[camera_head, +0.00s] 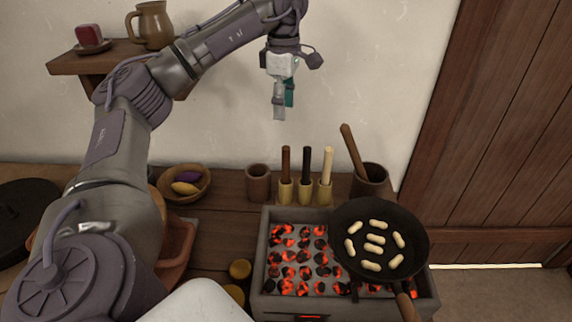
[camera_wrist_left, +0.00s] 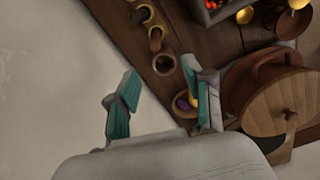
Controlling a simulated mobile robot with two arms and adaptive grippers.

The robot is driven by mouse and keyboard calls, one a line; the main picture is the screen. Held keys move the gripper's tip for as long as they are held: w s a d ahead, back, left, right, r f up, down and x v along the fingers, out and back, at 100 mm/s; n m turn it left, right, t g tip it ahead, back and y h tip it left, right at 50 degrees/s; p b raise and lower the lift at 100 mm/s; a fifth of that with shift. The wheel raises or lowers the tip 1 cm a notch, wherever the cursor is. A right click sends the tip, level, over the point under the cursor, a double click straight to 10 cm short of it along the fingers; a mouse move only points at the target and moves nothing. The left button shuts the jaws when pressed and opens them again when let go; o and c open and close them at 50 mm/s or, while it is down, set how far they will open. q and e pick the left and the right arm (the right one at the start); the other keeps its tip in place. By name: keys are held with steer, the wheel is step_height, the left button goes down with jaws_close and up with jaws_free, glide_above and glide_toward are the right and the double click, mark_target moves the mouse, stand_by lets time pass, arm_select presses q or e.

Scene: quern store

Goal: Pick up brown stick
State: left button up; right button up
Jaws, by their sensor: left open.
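The brown stick (camera_head: 286,161) stands upright in a small yellowish holder, leftmost of a row of three; a black stick (camera_head: 307,161) and a cream stick (camera_head: 327,163) stand to its right. My left gripper (camera_head: 283,106) is open and empty, pointing down in front of the wall, above the row and apart from it. In the left wrist view the open fingers (camera_wrist_left: 159,75) have nothing between them that they touch; part of the stick row shows small near the top, and I cannot tell the colours surely. My right gripper is not in view.
A brazier of glowing coals (camera_head: 280,298) with a frying pan (camera_head: 345,212) stands in front. A cup (camera_head: 258,183) is left of the sticks, a dark pot (camera_head: 370,181) with a wooden handle right. A bowl (camera_head: 168,193) and a shelf (camera_head: 80,64) with a jug are left.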

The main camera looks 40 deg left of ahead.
arm_select(q)
steer(key=b, duration=0.3)
glide_above(286, 167)
steer(key=f, duration=0.5)
steer(key=shift+a+f, duration=0.35)
steer(key=shift+f+b, duration=0.4)
steer(key=shift+f, duration=0.05)
step_height(286, 167, down, 7)
steer(key=shift+f+b, duration=0.1)
steer(key=shift+b, duration=0.55)
steer(key=f, duration=0.1)
steer(key=f+b, duration=0.1)
steer(key=f, duration=0.2)
steer(key=shift+w+f, duration=0.3)
steer(key=shift+w, duration=0.05)
steer(key=shift+f, duration=0.5)
jaws_close()
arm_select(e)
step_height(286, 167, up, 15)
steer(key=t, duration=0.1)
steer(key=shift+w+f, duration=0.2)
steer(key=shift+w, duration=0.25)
arm_select(q)
steer(key=shift+r, duration=0.1)
